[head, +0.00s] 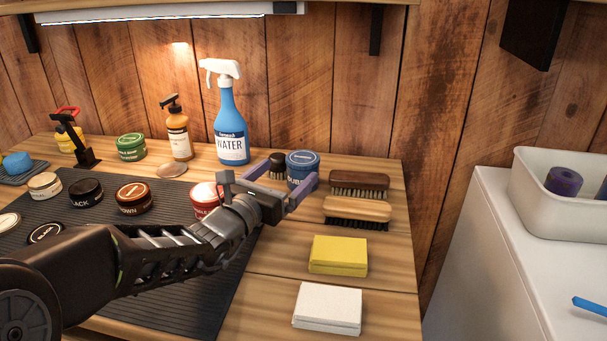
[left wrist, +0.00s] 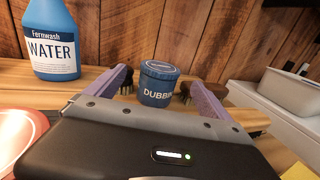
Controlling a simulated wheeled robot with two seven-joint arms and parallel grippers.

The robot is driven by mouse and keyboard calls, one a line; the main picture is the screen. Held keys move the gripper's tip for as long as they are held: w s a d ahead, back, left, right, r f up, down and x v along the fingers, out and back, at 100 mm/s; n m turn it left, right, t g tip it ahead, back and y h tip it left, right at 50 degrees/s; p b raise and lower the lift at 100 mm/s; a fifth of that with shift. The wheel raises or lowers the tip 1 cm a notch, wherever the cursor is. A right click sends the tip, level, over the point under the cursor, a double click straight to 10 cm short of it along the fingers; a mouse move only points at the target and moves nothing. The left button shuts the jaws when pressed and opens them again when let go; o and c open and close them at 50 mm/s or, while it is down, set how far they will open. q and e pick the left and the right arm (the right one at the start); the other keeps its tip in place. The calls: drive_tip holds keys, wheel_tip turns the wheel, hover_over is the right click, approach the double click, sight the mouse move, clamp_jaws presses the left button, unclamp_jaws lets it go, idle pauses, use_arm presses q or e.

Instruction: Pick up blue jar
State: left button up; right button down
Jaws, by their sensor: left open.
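The blue jar (head: 302,166) stands upright on the wooden table, to the right of the blue water spray bottle. In the left wrist view the blue jar (left wrist: 158,84), with its label starting "DUBBIN", sits between the two purple fingers. My left gripper (head: 296,176) reaches in from the left with its fingers apart, one on each side of the jar. In the left wrist view my left gripper (left wrist: 155,88) is open, with no clear contact on the jar. The jar's lower front is partly hidden by the gripper in the head view. My right gripper is not in view.
The spray bottle (head: 230,125) stands left of the jar. A dark round brush (head: 277,162) is close by the left finger. Two brushes (head: 358,184) lie right of the jar. A yellow sponge (head: 338,255) and white block (head: 327,307) lie in front. Several tins stand left.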

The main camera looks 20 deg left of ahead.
sight(303, 159)
use_arm(q)
drive_tip(key=shift+w+d, duration=0.1)
drive_tip(key=shift+w, duration=1.2)
drive_tip(key=shift+w+d+b, duration=0.2)
drive_tip(key=shift+w+b, duration=0.35)
drive_tip(key=shift+w, duration=2.1)
drive_tip(key=shift+r, duration=0.1)
drive_tip(key=c, duration=1.8)
